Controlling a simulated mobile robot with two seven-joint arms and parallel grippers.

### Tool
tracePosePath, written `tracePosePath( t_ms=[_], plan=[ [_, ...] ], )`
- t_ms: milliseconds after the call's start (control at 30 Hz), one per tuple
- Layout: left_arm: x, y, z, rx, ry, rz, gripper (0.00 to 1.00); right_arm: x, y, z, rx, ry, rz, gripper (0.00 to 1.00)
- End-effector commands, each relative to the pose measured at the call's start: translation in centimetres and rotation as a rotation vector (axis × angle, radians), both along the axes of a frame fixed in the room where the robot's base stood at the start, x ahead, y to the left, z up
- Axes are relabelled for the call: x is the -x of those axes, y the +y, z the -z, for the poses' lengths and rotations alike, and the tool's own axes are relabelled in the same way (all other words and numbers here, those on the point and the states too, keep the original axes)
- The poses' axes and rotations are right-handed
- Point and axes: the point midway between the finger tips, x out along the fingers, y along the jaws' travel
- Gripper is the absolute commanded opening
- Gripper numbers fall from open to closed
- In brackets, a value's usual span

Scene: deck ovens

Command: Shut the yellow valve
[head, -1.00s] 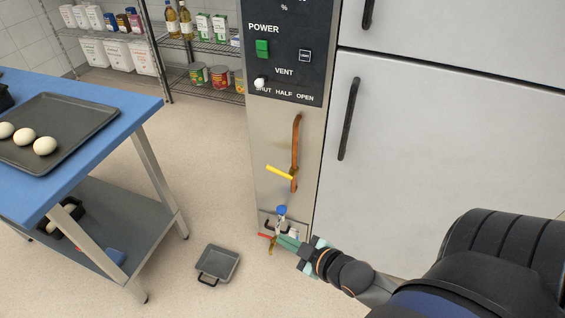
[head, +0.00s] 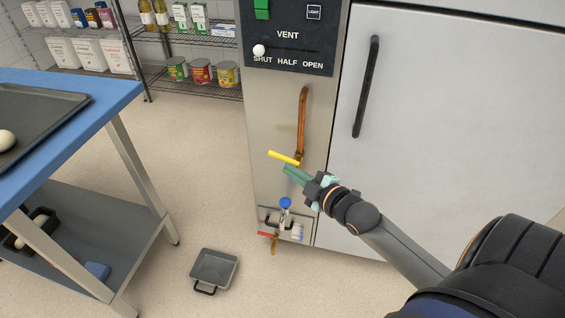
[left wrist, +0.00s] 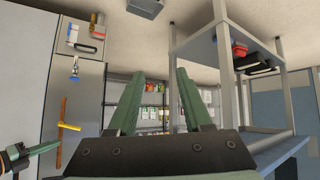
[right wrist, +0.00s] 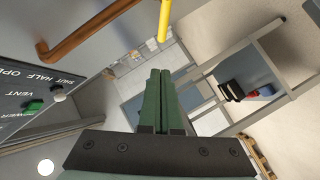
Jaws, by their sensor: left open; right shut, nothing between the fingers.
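The yellow valve's lever (head: 283,157) sticks out to the left from the lower end of a vertical copper pipe (head: 302,120) on the oven's steel side panel. It lies crosswise to the pipe. My right gripper (head: 287,170) is shut and empty, its fingertips just below the lever; I cannot tell whether they touch. In the right wrist view the yellow lever (right wrist: 164,20) shows beyond the shut fingertips (right wrist: 158,72). My left gripper (left wrist: 160,75) is open and empty, away from the valve; the yellow lever (left wrist: 69,127) shows at the left there.
Below are a blue knob (head: 285,203) and a red lever (head: 267,236). The vent slider (head: 259,50) sits at SHUT. A grey pan (head: 214,267) lies on the floor. A blue-topped table (head: 112,97) stands left. The oven door handle (head: 366,86) is to the right.

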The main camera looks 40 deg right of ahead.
Motion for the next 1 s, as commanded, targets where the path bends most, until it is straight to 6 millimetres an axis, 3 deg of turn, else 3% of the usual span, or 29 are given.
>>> tracePosePath(
  t_ms=[300, 400, 600, 800, 1000],
  plan=[
    [-0.6, 0.2, 0.3, -0.004, -0.039, -0.001, 0.5, -5.0, 0.1, 1.3, 0.0, 0.001, 0.001, 0.0],
    [-2.6, 0.4, -2.1, -0.006, -0.15, 0.002, 0.5, -5.5, -0.4, 1.9, 0.0, 0.001, 0.0, 0.0],
    [-4.6, 0.5, -5.2, -0.005, -0.295, 0.007, 0.5, -6.5, -1.2, 2.7, 0.0, 0.001, -0.001, 0.0],
    [-5.6, 0.5, -7.0, -0.004, -0.376, 0.011, 0.5, -7.0, -1.7, 3.0, 0.0, 0.0, 0.0, 0.0],
    [-5.8, 0.5, -7.6, -0.004, -0.395, 0.012, 0.5, -7.1, -1.9, 3.1, -0.001, 0.001, 0.0, 0.0]
  ],
)
